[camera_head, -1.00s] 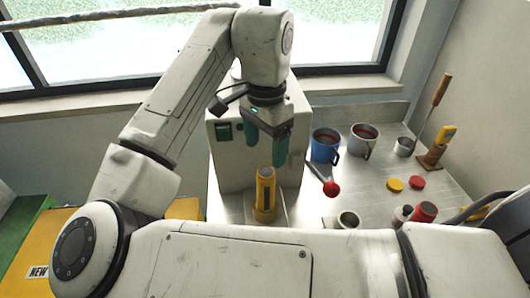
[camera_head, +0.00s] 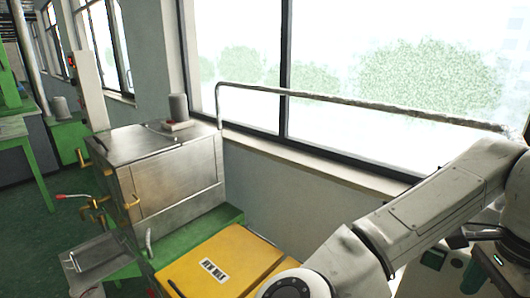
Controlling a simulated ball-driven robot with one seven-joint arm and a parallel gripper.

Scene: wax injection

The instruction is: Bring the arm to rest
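My arm (camera_head: 425,220) comes in from the bottom and reaches up to the right edge of the view.
A yellow cover (camera_head: 225,265) with a label lies in front of my arm. A steel box (camera_head: 160,175) with brass handles stands on the left, near a green frame (camera_head: 205,232). A rail (camera_head: 350,97) crosses the window. Green floor (camera_head: 40,235) shows at far left.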

